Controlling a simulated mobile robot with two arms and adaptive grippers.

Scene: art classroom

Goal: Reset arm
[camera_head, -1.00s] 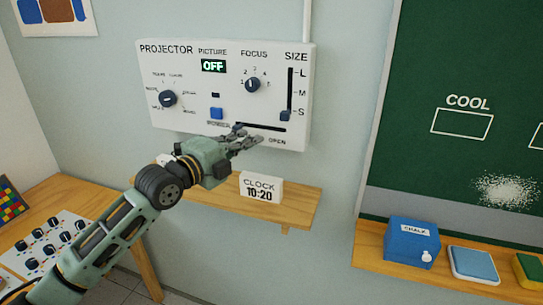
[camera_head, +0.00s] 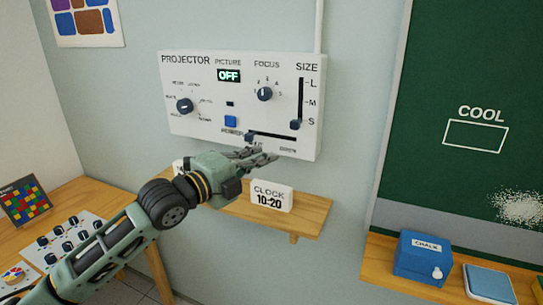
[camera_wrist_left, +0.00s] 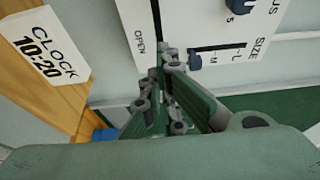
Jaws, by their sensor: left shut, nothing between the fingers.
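My left gripper (camera_head: 262,158) is shut and empty, just in front of the lower edge of the white projector panel (camera_head: 190,70). In the left wrist view its fingers (camera_wrist_left: 168,62) meet near the panel's "OPEN" label. I cannot tell whether they touch the panel. The panel shows a green "OFF" picture display (camera_head: 229,76), a blue button (camera_head: 231,121), a focus knob (camera_head: 265,94) and a size slider (camera_head: 295,125) low, by "S". The horizontal slider's knob (camera_head: 250,137) is at the left end of its slot. My right gripper is not in view.
A wooden shelf (camera_head: 310,212) below the panel holds a clock (camera_head: 271,197) reading 10:20, close under my gripper. A chalkboard (camera_head: 450,60) and a ledge with a blue chalk box (camera_head: 422,258) are at right. A desk with a knob board (camera_head: 70,240) is at left.

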